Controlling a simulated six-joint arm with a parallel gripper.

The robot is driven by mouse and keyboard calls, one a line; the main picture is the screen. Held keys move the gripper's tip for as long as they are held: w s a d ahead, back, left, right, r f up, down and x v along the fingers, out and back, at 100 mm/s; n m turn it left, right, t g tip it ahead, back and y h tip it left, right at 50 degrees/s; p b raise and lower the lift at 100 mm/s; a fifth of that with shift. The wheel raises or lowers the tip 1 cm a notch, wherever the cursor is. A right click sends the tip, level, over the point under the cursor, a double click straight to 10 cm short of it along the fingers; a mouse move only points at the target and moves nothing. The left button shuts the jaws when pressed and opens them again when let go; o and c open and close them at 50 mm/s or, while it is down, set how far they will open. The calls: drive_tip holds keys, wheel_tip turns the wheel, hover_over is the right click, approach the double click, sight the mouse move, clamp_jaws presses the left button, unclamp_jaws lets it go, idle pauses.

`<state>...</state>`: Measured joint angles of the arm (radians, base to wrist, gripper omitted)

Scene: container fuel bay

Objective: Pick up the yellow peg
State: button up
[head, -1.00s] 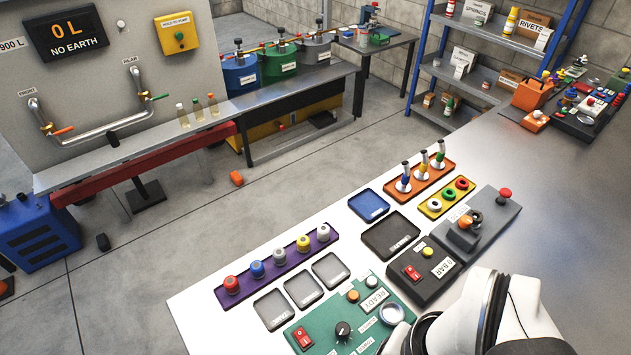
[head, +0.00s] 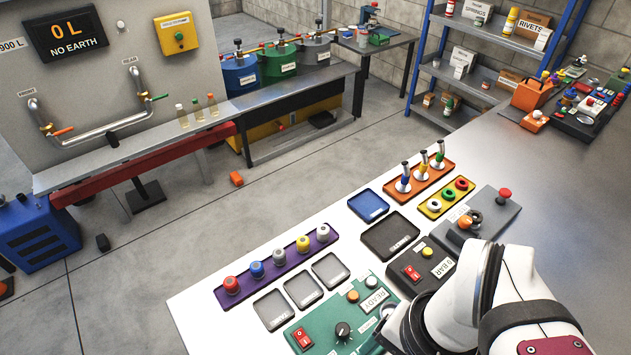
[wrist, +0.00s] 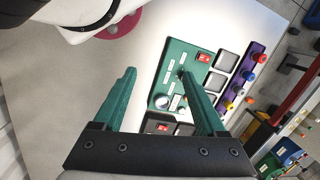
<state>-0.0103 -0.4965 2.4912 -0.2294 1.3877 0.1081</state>
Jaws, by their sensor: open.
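The yellow peg (head: 303,243) stands in a long purple tray (head: 322,236) on the white bench, in a row with red, blue, grey and white pegs. In the head view my arm hides the fingers.
A green panel (head: 327,325) with switches and knobs lies in front of the purple tray. Small empty grey trays (head: 302,290) sit between them. A dark switch box (head: 408,272), an orange tray (head: 420,181) and a yellow tray (head: 446,199) stand to the right.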

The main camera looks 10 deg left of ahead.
drive_tip(key=w+a+r+m, duration=0.2)
drive_tip(key=w+m, duration=0.1)
drive_tip(key=w, duration=0.4)
drive_tip(key=w+a+r+m, duration=0.1)
drive_tip(key=w+m, duration=0.2)
drive_tip(key=w, duration=0.4)
drive_tip(key=m+h, duration=0.2)
drive_tip(key=m, duration=0.9)
hover_over(303, 240)
wheel_tip(303, 240, down, 9)
wheel_tip(303, 240, down, 16)
drive_tip(key=shift+r, duration=0.2)
clamp_jaws()
